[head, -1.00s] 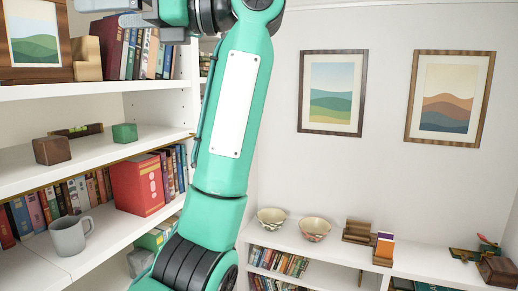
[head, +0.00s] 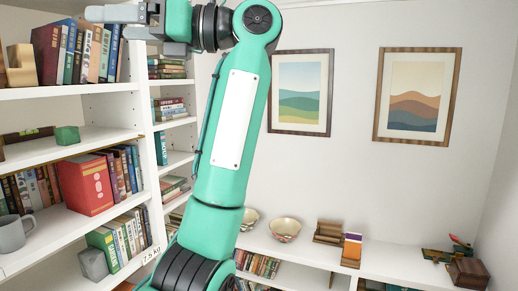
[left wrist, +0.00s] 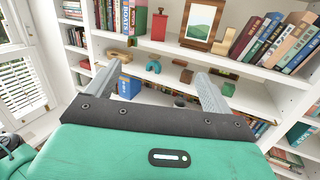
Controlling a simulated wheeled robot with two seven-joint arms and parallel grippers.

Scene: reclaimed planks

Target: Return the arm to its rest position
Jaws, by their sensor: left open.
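My left arm, green with a white panel, rises through the middle of the head view. My left gripper (head: 130,24) is at the top left of the head view, in front of the upper shelf of books. In the left wrist view its two grey fingers (left wrist: 155,90) stand wide apart with nothing between them, pointing toward the shelves. The fingers look apart from the shelf things behind them. My right gripper does not show in either view.
White shelves (head: 95,90) with books fill the left. A red box (head: 86,184), a green block (head: 67,135) and a grey mug (head: 14,233) stand there. Bowls (head: 284,230) sit on a low shelf at the back.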

